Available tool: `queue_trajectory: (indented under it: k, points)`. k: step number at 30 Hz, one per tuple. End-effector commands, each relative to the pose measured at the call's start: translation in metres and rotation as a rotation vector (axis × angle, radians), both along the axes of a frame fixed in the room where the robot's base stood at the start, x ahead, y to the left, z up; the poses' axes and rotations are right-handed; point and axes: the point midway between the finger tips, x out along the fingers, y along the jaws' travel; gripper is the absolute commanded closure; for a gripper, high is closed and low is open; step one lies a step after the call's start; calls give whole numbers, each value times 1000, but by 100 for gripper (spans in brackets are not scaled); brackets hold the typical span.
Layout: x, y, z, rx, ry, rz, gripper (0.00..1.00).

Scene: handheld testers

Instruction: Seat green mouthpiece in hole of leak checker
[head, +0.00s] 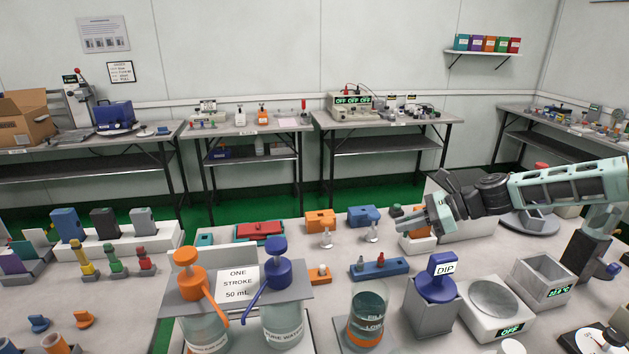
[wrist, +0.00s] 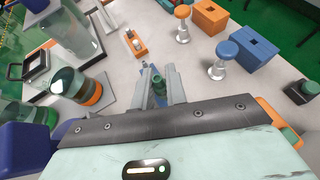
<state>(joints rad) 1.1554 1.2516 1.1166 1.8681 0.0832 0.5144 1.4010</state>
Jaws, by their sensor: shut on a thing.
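My gripper (head: 412,222) is raised over the right part of the front table. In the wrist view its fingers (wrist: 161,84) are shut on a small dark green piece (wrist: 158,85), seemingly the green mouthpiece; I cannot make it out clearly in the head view. A long blue block (head: 380,266) with small fittings on top lies on the table and may be the leak checker. A blue patch (wrist: 150,74) shows between and beyond the fingers, mostly hidden by them. The piece appears above it; I cannot tell whether they touch.
A small orange block (head: 319,274) lies left of the blue block. Round-capped orange (wrist: 183,22) and blue (wrist: 227,52) metal-based pieces stand nearby. A glass beaker (head: 367,312), a blue DIP container (head: 437,288) and a pump stand (head: 238,284) crowd the front.

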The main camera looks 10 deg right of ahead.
Motion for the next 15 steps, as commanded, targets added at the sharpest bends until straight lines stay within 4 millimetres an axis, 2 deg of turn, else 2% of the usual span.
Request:
queue_trajectory:
  k: [5, 9, 15]
  points:
    - [0, 0, 30, -3, -1, 0, 100]
    - [0, 0, 73, -4, -2, 1, 100]
    - [0, 0, 125, -4, -2, 1, 100]
